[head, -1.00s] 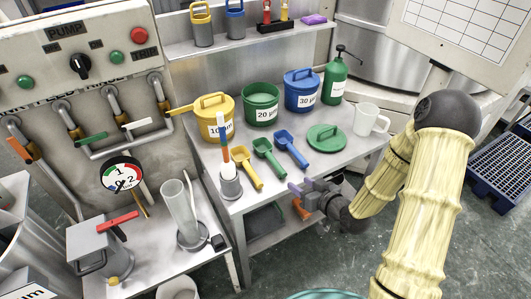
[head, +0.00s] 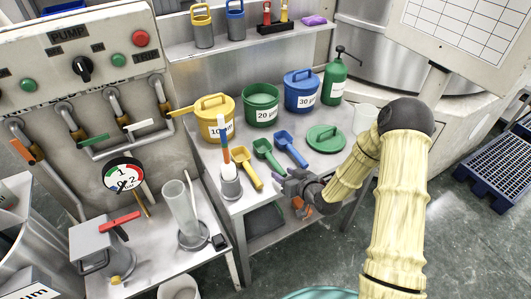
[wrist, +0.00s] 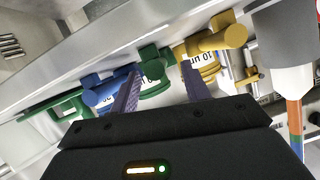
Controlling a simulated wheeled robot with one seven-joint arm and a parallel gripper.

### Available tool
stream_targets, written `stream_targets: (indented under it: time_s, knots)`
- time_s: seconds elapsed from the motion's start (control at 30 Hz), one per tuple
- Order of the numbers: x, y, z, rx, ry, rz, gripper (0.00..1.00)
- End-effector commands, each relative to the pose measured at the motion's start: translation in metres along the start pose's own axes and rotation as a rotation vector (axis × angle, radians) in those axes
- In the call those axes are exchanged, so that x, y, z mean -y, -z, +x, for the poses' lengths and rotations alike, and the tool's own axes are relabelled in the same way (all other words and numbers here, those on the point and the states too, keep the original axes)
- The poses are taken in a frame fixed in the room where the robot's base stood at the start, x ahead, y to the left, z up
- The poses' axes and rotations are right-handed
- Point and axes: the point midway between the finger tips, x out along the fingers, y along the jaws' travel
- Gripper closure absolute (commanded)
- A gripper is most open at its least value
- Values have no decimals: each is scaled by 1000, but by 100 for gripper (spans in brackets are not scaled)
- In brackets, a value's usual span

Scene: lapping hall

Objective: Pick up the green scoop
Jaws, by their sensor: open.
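The green scoop (head: 265,152) lies on the bench between the yellow scoop (head: 249,174) and the blue scoop (head: 290,148). My gripper (head: 278,177) is at the bench's front edge, just in front of the scoops. In the wrist view my gripper (wrist: 160,68) is open, its two purple fingers spread. The end of the green scoop (wrist: 154,66) shows between the fingertips, with nothing gripped. The blue scoop (wrist: 108,88) is left of the fingers and the yellow scoop (wrist: 222,38) is right. I cannot tell how much gap remains ahead of the fingertips.
Yellow (head: 216,128), green (head: 261,110) and blue (head: 301,95) buckets stand behind the scoops. A green lid (head: 326,138) lies to the right. A grey holder with a striped stick (head: 230,182) stands close left of the yellow scoop. A pump bottle (head: 335,84) is at the back.

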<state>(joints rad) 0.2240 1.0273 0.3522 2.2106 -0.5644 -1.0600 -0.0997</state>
Motion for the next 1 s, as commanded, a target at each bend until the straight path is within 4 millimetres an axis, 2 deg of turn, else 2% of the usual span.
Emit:
stream_targets:
  time_s: [0.33,0.9,1.0]
  knots:
    - [-4,3,43,-1,1,0,53]
    - [-4,2,46,-1,1,0,53]
    - [-4,2,46,-1,1,0,71]
